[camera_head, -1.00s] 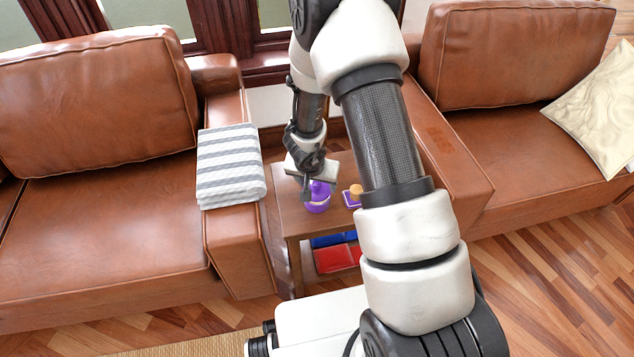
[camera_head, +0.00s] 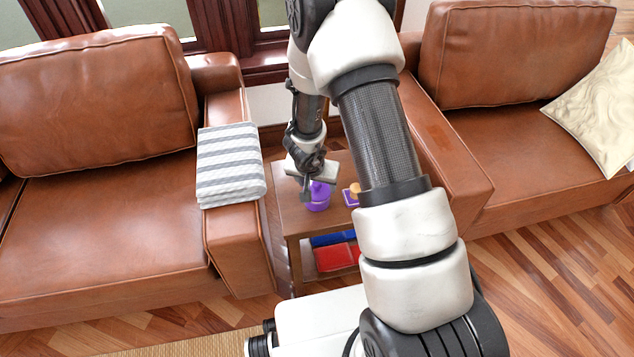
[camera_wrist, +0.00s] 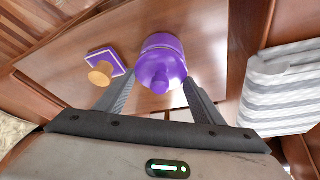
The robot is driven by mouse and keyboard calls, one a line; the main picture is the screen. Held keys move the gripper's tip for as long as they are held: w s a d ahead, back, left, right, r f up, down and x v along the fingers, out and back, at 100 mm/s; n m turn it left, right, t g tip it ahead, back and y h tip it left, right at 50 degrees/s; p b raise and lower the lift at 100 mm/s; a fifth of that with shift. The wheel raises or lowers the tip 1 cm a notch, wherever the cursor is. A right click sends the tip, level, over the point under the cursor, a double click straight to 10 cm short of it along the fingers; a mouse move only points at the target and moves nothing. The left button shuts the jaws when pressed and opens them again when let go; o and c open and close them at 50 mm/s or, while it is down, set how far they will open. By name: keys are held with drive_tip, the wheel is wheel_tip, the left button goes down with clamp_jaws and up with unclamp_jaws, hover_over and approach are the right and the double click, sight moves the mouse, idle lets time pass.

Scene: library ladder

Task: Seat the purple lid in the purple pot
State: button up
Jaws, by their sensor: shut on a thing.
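The purple pot (camera_head: 317,206) stands on the small wooden side table. The purple lid (camera_head: 320,190) with its knob is over the pot's mouth; in the wrist view the lid (camera_wrist: 163,68) lines up closely with the pot (camera_wrist: 160,41) behind it. My gripper (camera_head: 317,184) points down at the lid, and its fingers lie on either side of it, shut on it. The lid hides the pot's inside, and I cannot tell whether it is fully down in the rim.
A purple square piece with an orange-tan round thing (camera_wrist: 101,74) on it is beside the pot. The wooden table (camera_head: 290,215) stands between two brown leather sofas. A striped towel (camera_head: 230,167) lies on the left armrest. Blue and red items (camera_head: 335,257) are on the lower shelf.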

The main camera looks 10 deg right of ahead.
drive_tip(key=shift+f+b, duration=0.4)
drive_tip(key=shift+f, duration=0.2)
drive_tip(key=o, duration=1.1)
drive_tip(key=shift+o, duration=0.2)
drive_tip(key=p+v, duration=1)
drive_tip(key=v, duration=0.7)
drive_tip(key=shift+r, duration=0.2)
drive_tip(key=s+a+r+n+t+y+p, duration=0.1)
drive_tip(key=a+r+n+y+p, duration=0.15)
drive_tip(key=r, duration=1.15)
drive_tip(key=a+r+n+t+y+p, duration=0.1)
drive_tip(key=a+r+y+p, duration=0.25)
drive_tip(key=r, duration=0.95)
drive_tip(key=s+d+r+n+h+p, duration=0.1)
drive_tip(key=s+d+r, duration=0.3)
drive_tip(key=s+r, duration=0.4)
drive_tip(key=s+d+r+n+h+p, duration=0.1)
drive_tip(key=s+d+r+p, duration=0.3)
drive_tip(key=s+r, duration=0.5)
drive_tip(key=shift+s+d+h+p, duration=0.35)
drive_tip(key=shift+s+d+h, duration=0.3)
drive_tip(key=shift+h, duration=0.25)
